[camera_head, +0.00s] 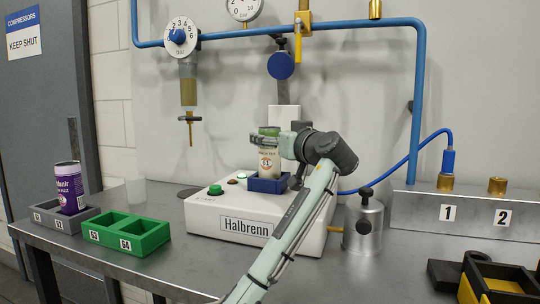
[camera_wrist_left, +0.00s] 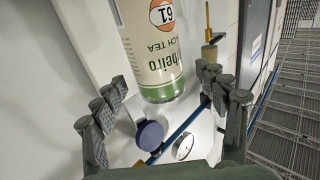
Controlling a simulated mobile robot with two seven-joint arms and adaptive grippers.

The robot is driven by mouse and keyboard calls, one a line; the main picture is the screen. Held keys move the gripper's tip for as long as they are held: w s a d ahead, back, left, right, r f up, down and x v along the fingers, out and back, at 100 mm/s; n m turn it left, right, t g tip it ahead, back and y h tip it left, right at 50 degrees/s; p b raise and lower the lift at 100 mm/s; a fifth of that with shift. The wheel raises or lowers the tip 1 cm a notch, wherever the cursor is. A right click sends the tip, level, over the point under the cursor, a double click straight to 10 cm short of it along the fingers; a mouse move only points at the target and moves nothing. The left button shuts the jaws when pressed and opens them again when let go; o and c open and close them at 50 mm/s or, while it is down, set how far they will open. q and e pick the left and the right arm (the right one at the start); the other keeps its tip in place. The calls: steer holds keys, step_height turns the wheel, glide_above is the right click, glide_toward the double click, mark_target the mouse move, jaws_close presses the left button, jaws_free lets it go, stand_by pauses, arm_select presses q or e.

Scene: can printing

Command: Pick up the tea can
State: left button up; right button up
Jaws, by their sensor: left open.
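The tea can (camera_head: 269,163) is cream with a green band and a round orange mark. It stands upright in the blue holder (camera_head: 266,186) on the white Halbrenn machine (camera_head: 233,206). In the left wrist view the can (camera_wrist_left: 155,48) appears upside down, with "61" and "TEA" readable. My left gripper (camera_head: 272,139) is open, at the can's upper part. In the wrist view its fingers (camera_wrist_left: 160,84) lie on either side of the can, with gaps visible. Whether either finger touches it I cannot tell. My right gripper is not in view.
A purple can (camera_head: 69,186) stands in a grey tray (camera_head: 47,219) at the left. An empty green tray (camera_head: 148,239) sits beside it. A metal canister (camera_head: 363,228) stands right of the machine. A yellow and black box (camera_head: 500,287) is at front right. Blue pipes (camera_head: 417,110) run along the wall.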

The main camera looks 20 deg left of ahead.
arm_select(q)
steer(key=shift+x, duration=1.15)
steer(key=shift+c, duration=0.7)
steer(key=c, duration=0.7)
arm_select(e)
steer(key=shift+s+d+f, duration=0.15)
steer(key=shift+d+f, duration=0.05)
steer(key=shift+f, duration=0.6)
